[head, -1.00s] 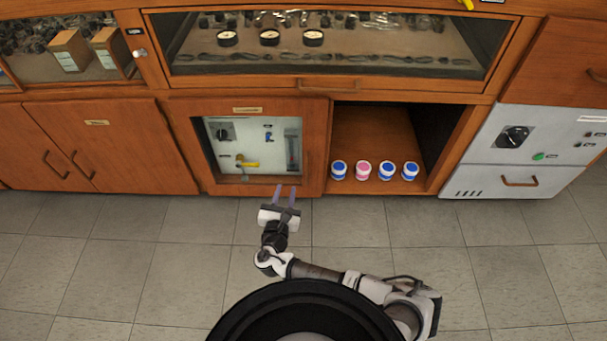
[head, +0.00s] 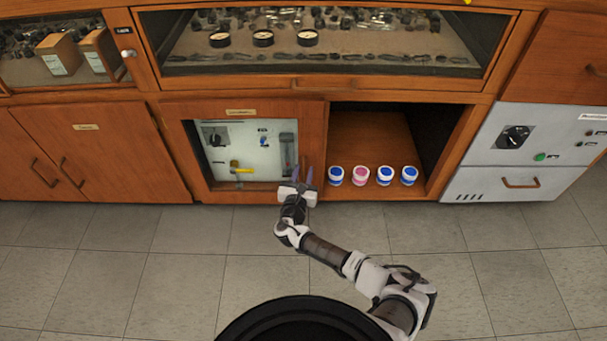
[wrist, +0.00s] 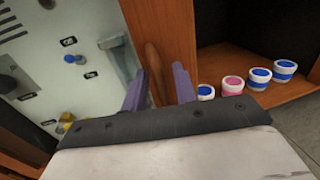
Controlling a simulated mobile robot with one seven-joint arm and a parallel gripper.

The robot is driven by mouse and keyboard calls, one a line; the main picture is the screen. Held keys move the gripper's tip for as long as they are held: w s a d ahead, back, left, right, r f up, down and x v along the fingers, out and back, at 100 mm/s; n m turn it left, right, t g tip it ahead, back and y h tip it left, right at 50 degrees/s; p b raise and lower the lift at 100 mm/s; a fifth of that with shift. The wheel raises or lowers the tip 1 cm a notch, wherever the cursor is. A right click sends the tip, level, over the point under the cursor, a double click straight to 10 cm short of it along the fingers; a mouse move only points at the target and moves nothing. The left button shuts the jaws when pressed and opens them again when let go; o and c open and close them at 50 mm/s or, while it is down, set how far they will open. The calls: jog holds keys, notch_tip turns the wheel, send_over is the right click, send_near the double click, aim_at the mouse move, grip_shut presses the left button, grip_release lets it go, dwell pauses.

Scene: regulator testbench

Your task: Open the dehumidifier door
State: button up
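A wooden-framed glass door (head: 173,150), with a small label (head: 241,112) on its top rail that is too small to read, is closed on the lower cabinet. A vertical wooden handle (wrist: 153,62) sits on its right stile, seen in the wrist view. My gripper (head: 303,174) is at this right stile in the head view. In the wrist view my gripper (wrist: 158,78) is open, with its purple fingers on either side of the handle. Gaps show between the fingers and the handle.
An open cubby right of the door holds several white jars with blue or pink lids (head: 360,176). Behind the glass are a panel and a yellow lever (head: 241,168). A grey-white unit (head: 525,150) stands at far right. The tiled floor (head: 160,270) in front is clear.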

jog(key=shift+w, duration=0.3)
grip_shut()
jog(key=shift+s, duration=0.2)
